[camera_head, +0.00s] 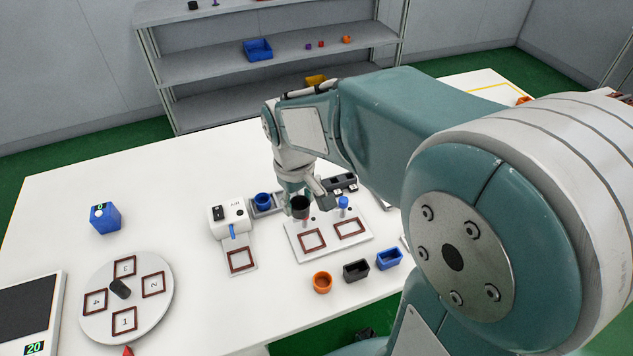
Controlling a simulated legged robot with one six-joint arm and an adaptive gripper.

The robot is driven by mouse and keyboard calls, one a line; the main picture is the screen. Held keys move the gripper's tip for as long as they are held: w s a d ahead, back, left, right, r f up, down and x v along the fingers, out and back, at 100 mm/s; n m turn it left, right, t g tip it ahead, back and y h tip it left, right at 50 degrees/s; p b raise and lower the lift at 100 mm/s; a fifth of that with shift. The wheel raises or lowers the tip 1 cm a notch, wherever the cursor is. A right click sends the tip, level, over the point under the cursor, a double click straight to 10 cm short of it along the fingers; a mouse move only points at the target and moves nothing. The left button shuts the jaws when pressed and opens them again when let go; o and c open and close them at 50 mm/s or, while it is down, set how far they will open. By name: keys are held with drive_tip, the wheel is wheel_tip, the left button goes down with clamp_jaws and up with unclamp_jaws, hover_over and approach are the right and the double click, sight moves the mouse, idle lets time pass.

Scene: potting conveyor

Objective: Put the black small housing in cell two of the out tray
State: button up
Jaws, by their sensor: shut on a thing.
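My gripper (303,196) points down over the middle of the table and is shut on a small black round housing (300,208). The housing hangs at the back edge of a white plate (330,252) with two brown-framed squares; I cannot tell whether it touches anything. Behind my gripper is a grey tray (277,211), partly hidden, with a blue round housing (263,200) in its left part. Dark blocks (342,183) stand right of my gripper. No label for the out tray or its cell two is readable.
An orange cup (322,282), a black box (356,271) and a blue box (389,259) stand at the front. A white device (229,214) is left of my gripper. A numbered turntable (126,297) and blue cube (105,218) are farther left. My arm hides the right side.

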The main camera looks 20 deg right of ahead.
drive_tip(key=shift+w+d, duration=0.35)
drive_tip(key=shift+w, duration=0.15)
drive_tip(key=w+f, duration=0.2)
drive_tip(key=w, duration=0.2)
drive_tip(key=w+d+f, duration=0.1)
drive_tip(key=w+f, duration=0.4)
drive_tip(key=w, duration=0.2)
drive_tip(key=shift+w+d+f, duration=0.3)
drive_tip(key=shift+w, duration=0.05)
drive_tip(key=shift+w+a+f, duration=0.5)
drive_tip(key=shift+w+f, duration=0.25)
drive_tip(key=shift+f, duration=0.1)
drive_tip(key=shift+w+a+f, duration=0.35)
drive_tip(key=shift+a+f, duration=0.1)
drive_tip(key=shift+d+f, duration=0.2)
drive_tip(key=shift+f, duration=0.45)
drive_tip(key=shift+d+f, duration=0.15)
drive_tip(key=shift+f, duration=0.45)
drive_tip(key=shift+d+f, duration=0.25)
drive_tip(key=shift+d, duration=0.2)
drive_tip(key=shift+a, duration=0.1)
